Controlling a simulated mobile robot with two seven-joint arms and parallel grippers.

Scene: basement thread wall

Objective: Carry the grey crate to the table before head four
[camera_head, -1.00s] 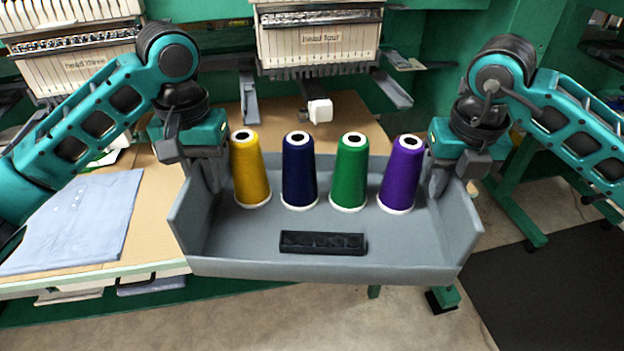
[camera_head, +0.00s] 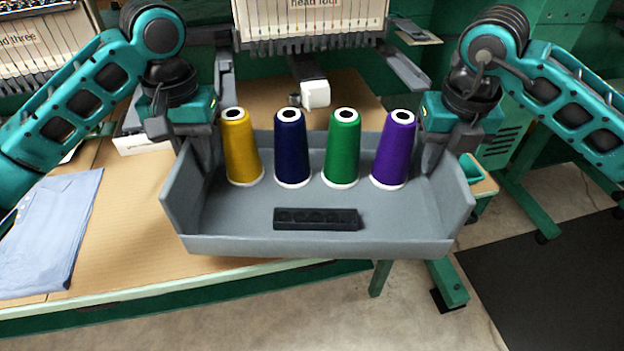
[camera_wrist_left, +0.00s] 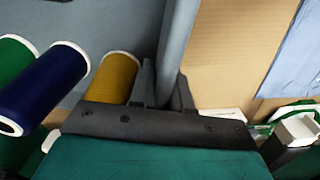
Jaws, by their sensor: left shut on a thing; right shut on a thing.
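The grey crate (camera_head: 320,243) is held level between my two grippers, in front of the head four machine (camera_head: 312,18). Upright in it stand a yellow cone (camera_head: 242,150), a navy cone (camera_head: 293,150), a green cone (camera_head: 341,150) and a purple cone (camera_head: 393,152), with a black slotted block (camera_head: 316,219) near its front. My left gripper (camera_head: 203,160) is shut on the crate's left wall, which also shows between its fingers in the left wrist view (camera_wrist_left: 177,45). My right gripper (camera_head: 432,155) is shut on the right wall. The table (camera_head: 130,225) lies behind and left of the crate; whether they touch is unclear.
A folded blue shirt (camera_head: 45,230) lies on the table at the left. A white piece (camera_head: 316,94) hangs at the machine above the cones. The table's front edge runs below the crate. Open floor and a dark mat (camera_head: 550,280) are at the right.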

